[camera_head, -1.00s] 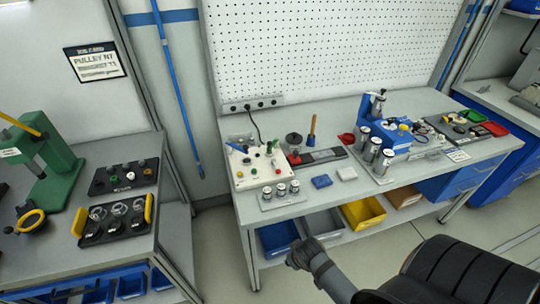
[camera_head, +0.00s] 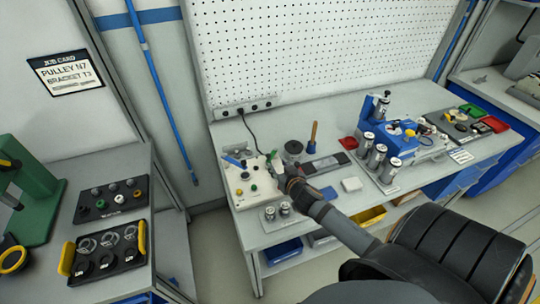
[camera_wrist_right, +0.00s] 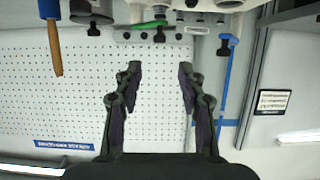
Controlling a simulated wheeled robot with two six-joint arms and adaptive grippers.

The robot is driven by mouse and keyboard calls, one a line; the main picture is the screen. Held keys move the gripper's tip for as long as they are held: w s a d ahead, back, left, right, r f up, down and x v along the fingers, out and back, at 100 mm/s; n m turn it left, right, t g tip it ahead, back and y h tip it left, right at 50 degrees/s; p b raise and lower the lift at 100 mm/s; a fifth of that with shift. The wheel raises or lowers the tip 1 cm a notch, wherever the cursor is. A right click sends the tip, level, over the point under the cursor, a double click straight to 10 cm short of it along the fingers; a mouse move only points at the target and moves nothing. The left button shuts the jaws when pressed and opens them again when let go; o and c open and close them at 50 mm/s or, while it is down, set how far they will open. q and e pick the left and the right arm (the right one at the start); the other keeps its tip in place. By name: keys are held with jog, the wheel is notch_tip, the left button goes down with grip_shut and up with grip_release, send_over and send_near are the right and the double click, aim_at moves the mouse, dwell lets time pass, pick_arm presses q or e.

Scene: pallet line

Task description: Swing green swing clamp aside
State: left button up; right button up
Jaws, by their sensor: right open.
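The white fixture plate (camera_head: 245,197) sits at the left end of the bench, with knobs and clamps on it. The green swing clamp (camera_head: 272,155) is a small green part near its back right corner. In the right wrist view the green clamp arm (camera_wrist_right: 146,25) lies crosswise just beyond my fingertips. My right gripper (camera_head: 285,173) is at the plate's right edge, close to the clamp. In the wrist view the right gripper (camera_wrist_right: 159,70) is open, with nothing between its fingers. The left gripper does not show.
A wooden-handled tool (camera_head: 313,133) and a dark round part (camera_head: 293,146) stand behind my right gripper. Silver cylinders (camera_head: 285,208) stand at the front. A pegboard (camera_head: 320,50) closes off the back.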

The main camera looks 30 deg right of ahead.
aim_at(269, 156)
jog(key=x, duration=0.4)
jog(key=shift+w+d+f+p, duration=0.1)
jog(key=shift+w+d+p, duration=0.05)
jog(key=shift+w+p, duration=0.2)
jog(key=x, duration=0.4)
jog(key=shift+w+f+p, duration=0.25)
jog(key=shift+f+p, duration=0.05)
jog(key=shift+d, duration=0.1)
jog(key=shift+c, duration=0.8)
jog(key=c, duration=0.5)
grip_shut()
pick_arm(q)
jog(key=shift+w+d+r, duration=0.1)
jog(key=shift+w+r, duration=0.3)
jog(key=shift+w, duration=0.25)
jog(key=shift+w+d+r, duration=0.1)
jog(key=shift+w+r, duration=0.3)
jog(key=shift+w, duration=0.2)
